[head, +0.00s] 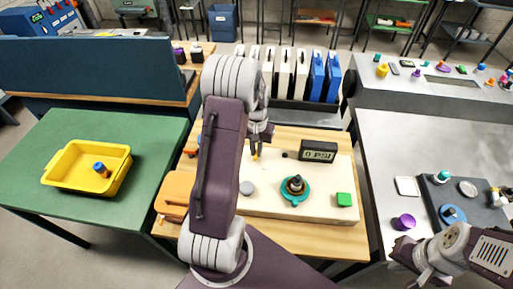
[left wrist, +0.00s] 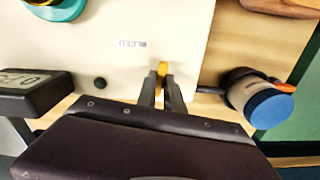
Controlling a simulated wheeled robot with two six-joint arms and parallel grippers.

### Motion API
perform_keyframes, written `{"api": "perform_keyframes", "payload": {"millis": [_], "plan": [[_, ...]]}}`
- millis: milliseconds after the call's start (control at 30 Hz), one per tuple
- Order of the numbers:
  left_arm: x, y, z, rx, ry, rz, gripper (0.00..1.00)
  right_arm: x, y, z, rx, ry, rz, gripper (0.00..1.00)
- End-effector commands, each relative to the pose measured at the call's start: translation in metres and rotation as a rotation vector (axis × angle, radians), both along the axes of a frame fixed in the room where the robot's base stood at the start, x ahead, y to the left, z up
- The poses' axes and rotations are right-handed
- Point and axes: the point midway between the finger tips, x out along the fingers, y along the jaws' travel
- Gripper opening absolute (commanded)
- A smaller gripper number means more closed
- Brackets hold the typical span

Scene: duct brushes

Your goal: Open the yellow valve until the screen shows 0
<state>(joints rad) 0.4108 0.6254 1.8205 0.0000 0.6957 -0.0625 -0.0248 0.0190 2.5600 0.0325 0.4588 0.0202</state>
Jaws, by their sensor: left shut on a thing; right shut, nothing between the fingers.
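The yellow valve (head: 255,157) is a small handle on the cream board (head: 330,208). In the left wrist view the valve (left wrist: 162,68) stands between the fingertips of my left gripper (left wrist: 163,82), which is shut on it. In the head view my left gripper (head: 257,147) points down at the valve, and my arm hides part of the board. The screen (head: 318,152) reads "0 PSI". It also shows in the left wrist view (left wrist: 32,92), upside down and cut by the edge. My right gripper (head: 428,275) is shut and empty at the lower right.
A label and a black knob (left wrist: 100,83) are near the valve. A yellow tray (head: 68,187) is on the green table. The grey table at right holds several small parts.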

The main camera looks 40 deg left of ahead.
Motion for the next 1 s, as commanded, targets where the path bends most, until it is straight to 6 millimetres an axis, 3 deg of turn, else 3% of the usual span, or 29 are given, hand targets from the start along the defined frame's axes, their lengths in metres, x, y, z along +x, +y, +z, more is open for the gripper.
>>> {"api": "perform_keyframes", "payload": {"millis": [767, 800, 833, 1000], "plan": [[0.0001, 0.0001, 0.0000, 0.000, 0.000, 0.086, 0.00, 0.0001, 0.0000, 0.0051, 0.000, 0.000, 0.000, 0.00], [0.0001, 0.0001, 0.0000, 0.000, 0.000, 0.086, 0.23, 0.0001, 0.0000, 0.0051, 0.000, 0.000, 0.000, 0.00], [0.0001, 0.0001, 0.0000, 0.000, 0.000, 0.086, 0.31, 0.0001, 0.0000, 0.0051, 0.000, 0.000, 0.000, 0.00], [0.0001, 0.0000, 0.0000, 0.000, 0.000, 0.086, 0.34, 0.0000, 0.0000, 0.0051, 0.000, 0.000, 0.000, 0.00]]}}
